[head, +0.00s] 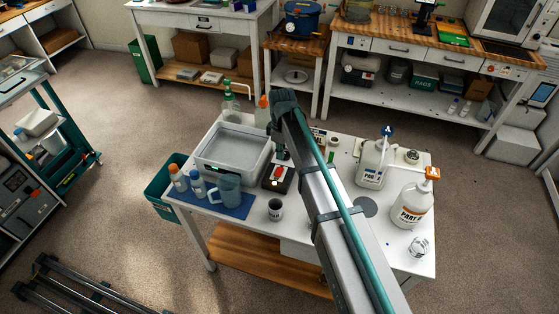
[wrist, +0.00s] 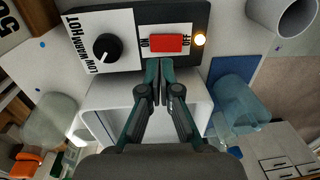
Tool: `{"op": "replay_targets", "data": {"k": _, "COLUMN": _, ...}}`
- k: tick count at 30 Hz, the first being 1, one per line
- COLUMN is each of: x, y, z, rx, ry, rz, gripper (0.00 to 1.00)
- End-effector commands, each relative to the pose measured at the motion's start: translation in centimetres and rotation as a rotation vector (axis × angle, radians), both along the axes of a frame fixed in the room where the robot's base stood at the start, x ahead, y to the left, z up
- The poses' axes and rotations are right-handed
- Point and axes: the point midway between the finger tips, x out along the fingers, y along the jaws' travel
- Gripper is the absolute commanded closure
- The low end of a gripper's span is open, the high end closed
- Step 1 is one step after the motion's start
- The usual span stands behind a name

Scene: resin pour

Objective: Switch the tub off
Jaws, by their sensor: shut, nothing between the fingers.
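The white tub (head: 208,172) stands on the white table, left of my arm in the head view. Its black control box (head: 268,186) sits beside it at the front right. In the wrist view the panel has a red rocker switch (wrist: 167,43) between ON at its left and OFF at its right. A black knob (wrist: 107,47) marked LOW, WARM, HOT is to the left. My gripper (wrist: 159,64) is shut and empty, its tips just below the switch in the picture; I cannot tell if they touch the panel.
A blue jug (head: 229,188) and small bottles (head: 197,183) stand on a blue mat in front of the tub. A grey cup (head: 275,210) is near the control box. White part jugs (head: 371,165) and a pump bottle (head: 410,207) stand right of my arm.

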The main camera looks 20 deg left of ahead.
Motion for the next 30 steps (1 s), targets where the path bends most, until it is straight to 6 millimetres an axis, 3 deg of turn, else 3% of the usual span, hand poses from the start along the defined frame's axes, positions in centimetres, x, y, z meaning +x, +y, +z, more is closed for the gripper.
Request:
{"op": "replay_targets", "data": {"k": 9, "x": 0.9, "y": 0.0, "z": 5.1, "rx": 0.001, "ry": -0.001, "rz": 0.000, "gripper": 1.00}}
{"op": "replay_targets", "data": {"k": 15, "x": 1.1, "y": 0.0, "z": 7.2, "rx": 0.000, "ry": 0.001, "rz": 0.000, "gripper": 1.00}}
{"op": "replay_targets", "data": {"k": 30, "x": 1.1, "y": -0.1, "z": 8.0, "rx": -0.001, "ry": 0.001, "rz": 0.000, "gripper": 1.00}}
